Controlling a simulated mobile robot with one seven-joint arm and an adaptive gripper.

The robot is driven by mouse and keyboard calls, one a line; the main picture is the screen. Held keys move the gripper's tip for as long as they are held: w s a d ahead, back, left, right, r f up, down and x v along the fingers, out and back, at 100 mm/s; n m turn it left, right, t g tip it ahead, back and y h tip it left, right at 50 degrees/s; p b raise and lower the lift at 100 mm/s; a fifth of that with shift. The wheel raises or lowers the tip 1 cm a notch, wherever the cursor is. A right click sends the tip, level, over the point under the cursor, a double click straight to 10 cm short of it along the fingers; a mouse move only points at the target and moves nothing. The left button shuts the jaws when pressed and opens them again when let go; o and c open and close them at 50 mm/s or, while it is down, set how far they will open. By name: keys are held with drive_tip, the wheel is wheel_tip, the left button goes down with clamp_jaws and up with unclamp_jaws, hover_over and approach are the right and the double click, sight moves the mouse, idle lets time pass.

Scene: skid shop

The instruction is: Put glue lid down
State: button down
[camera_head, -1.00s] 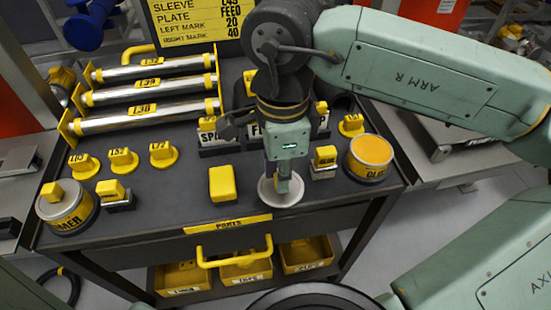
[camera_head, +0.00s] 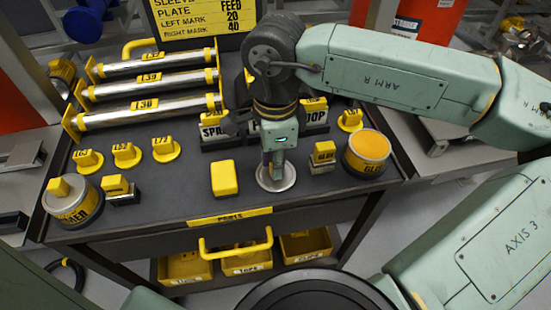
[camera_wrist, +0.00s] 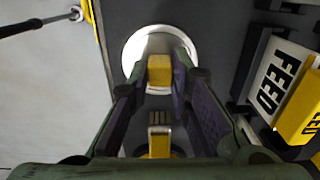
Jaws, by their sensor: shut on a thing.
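The glue lid (camera_head: 289,183) is a pale metal disc with a yellow knob; in the wrist view the disc (camera_wrist: 135,52) lies below the fingertips. My gripper (camera_head: 277,172) is shut on the knob, which sits between the fingers in the wrist view (camera_wrist: 159,70). The lid is level, at or just above the dark cart top, right of a yellow block. I cannot tell if it touches the surface. The glue can (camera_head: 367,160) stands to the right, uncovered, with orange-yellow contents showing.
The yellow block (camera_head: 224,178) is close on the left and a small yellow-topped stamp (camera_head: 323,157) close on the right. Black label blocks (camera_head: 217,132) stand behind. A lidded primer can (camera_head: 72,205) is at far left. The cart's front edge (camera_head: 230,215) is near.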

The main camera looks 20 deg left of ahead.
drive_tip(key=c, duration=1.5)
unclamp_jaws()
drive_tip(key=shift+f, duration=0.1)
drive_tip(key=shift+o, duration=0.2)
drive_tip(key=shift+r+p, duration=0.35)
drive_tip(key=shift+r, duration=0.1)
wheel_tip(320, 180, up, 12)
drive_tip(key=b, duration=0.1)
drive_tip(key=shift+f, duration=0.2)
